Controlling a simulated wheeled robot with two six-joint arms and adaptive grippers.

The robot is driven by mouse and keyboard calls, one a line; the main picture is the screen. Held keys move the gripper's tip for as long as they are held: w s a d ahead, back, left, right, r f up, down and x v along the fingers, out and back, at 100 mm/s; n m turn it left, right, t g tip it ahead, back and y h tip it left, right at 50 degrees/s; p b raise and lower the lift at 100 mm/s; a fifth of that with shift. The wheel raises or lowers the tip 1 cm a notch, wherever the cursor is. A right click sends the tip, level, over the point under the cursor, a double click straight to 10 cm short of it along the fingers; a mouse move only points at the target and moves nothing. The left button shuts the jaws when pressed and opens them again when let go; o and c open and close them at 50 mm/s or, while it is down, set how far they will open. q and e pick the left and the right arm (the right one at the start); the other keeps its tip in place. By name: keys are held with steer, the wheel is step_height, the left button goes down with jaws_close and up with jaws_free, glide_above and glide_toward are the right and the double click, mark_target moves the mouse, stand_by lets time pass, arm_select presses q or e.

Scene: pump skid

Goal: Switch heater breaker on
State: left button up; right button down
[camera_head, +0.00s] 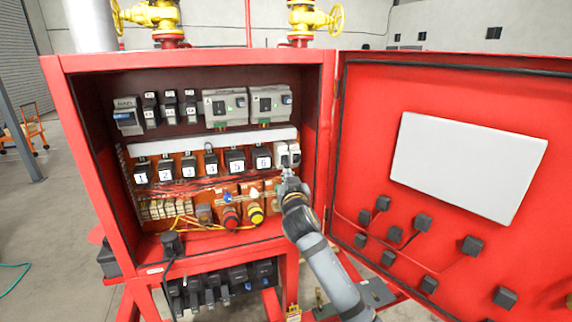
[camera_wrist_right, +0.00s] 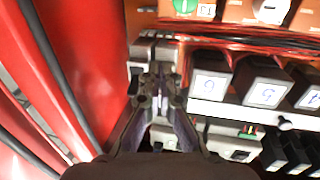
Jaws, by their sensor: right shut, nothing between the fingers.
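A white two-part breaker (camera_head: 287,154) sits at the right end of the middle row in the red cabinet, beside a black block marked 6 (camera_head: 262,158). I cannot read a heater label on it, and its lever position is too small to tell. My right gripper (camera_head: 288,178) is shut and empty, its tips just below and in front of this breaker. In the right wrist view, which looks upside down, the shut fingertips (camera_wrist_right: 160,82) overlap the breaker (camera_wrist_right: 150,50) and hide part of it. I cannot tell whether they touch. My left gripper is out of view.
The red cabinet door (camera_head: 365,140) stands open at the right, with a white panel (camera_head: 468,165) and several black blocks. The cabinet's right wall is close beside my gripper. Red and yellow knobs (camera_head: 256,214) and wiring lie below the row.

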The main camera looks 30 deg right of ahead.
steer(key=shift+r+p, duration=0.5)
steer(key=shift+r, duration=0.35)
steer(key=shift+f, duration=0.1)
steer(key=d+v, duration=0.1)
steer(key=v, duration=0.6)
steer(key=shift+s+f+b, duration=0.25)
steer(key=shift+f+b, duration=0.05)
steer(key=shift+b, duration=0.1)
steer(key=shift+d, duration=0.1)
